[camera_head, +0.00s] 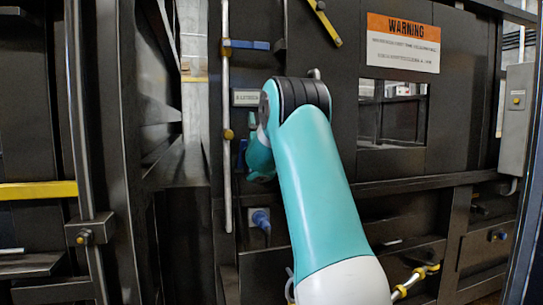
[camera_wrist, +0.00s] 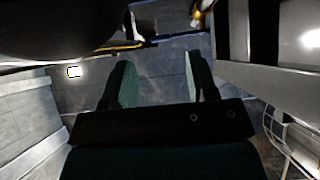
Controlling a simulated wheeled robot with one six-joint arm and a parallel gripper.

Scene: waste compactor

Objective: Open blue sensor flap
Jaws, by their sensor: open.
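My gripper (camera_wrist: 158,72) is open in the wrist view, its two green-padded fingers apart with nothing seen between them. In the head view my teal arm reaches up to the dark machine front and hides most of the gripper. A small blue part (camera_head: 241,154) shows just left of my wrist, partly covered; I cannot tell if it is the sensor flap. A blue fitting (camera_head: 261,219) sits lower, left of my arm. A flat blue piece (camera_head: 249,45) is higher up. No flap is clearly recognisable in the wrist view.
A vertical metal rod (camera_head: 226,120) with yellow clamps runs left of my wrist. A warning sign (camera_head: 403,43) and a window opening (camera_head: 392,113) are on the panel at right. A grey box (camera_head: 515,118) is at far right. A yellow bar (camera_head: 38,190) crosses the left.

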